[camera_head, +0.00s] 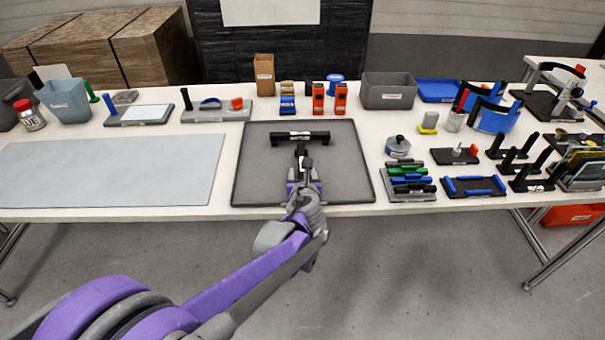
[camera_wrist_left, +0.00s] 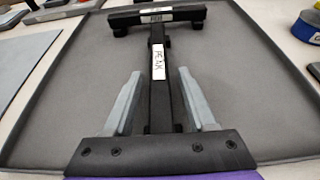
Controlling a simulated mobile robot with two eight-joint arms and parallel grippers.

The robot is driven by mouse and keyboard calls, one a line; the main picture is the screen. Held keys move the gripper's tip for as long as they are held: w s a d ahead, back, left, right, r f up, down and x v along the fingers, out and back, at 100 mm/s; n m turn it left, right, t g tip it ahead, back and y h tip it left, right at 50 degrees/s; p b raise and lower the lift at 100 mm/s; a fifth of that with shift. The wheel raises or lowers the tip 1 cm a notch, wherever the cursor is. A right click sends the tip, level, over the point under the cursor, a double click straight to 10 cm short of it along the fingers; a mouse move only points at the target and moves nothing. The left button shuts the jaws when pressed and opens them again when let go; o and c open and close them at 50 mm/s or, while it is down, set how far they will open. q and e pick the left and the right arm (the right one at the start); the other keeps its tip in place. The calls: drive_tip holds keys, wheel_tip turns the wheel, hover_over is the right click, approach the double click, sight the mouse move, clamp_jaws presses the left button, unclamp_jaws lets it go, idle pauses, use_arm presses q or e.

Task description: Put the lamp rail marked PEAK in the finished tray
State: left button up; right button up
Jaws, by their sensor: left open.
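The black T-shaped lamp rail (camera_head: 318,137) lies in the large grey shallow tray (camera_head: 345,180) at the middle of the table. In the left wrist view its stem, with a white label reading PEAK, points toward me, and its crossbar (camera_wrist_left: 186,16) is at the far end. My left gripper (camera_head: 302,165) is over the tray. In the left wrist view the gripper (camera_wrist_left: 158,75) is open, one finger on each side of the stem, with gaps showing. I see no writing naming the tray. My right gripper is not in view.
A pale flat board (camera_head: 110,170) lies left of the tray. Green, black and blue handled parts on a rack (camera_head: 408,196) stand close to its right rim. A grey bin (camera_head: 388,92) and two orange-red items (camera_head: 329,98) stand behind. The tray floor around the rail is bare.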

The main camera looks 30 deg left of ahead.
use_arm(q)
drive_tip(key=shift+r, duration=0.15)
drive_tip(key=shift+s+d+r, duration=0.15)
drive_tip(key=shift+s, duration=0.05)
drive_tip(key=p+v, duration=0.3)
drive_tip(key=v, duration=0.8)
drive_tip(key=s+d+f+n+g+h, duration=0.2)
drive_tip(key=s+f+n, duration=0.1)
drive_tip(key=s+n, duration=0.4)
drive_tip(key=s+d+f+n+g+h, duration=0.2)
drive_tip(key=s+n, duration=0.5)
drive_tip(key=n, duration=0.5)
drive_tip(key=s+d+f+n+g+h, duration=0.2)
drive_tip(key=s+f+n, duration=0.3)
drive_tip(key=s+n, duration=0.3)
drive_tip(key=d+n+h, duration=0.1)
drive_tip(key=n, duration=0.1)
drive_tip(key=shift+d+f+n+g, duration=0.3)
drive_tip(key=shift+d+f+g, duration=0.05)
drive_tip(key=shift+g, duration=0.05)
drive_tip(key=shift+r, duration=0.1)
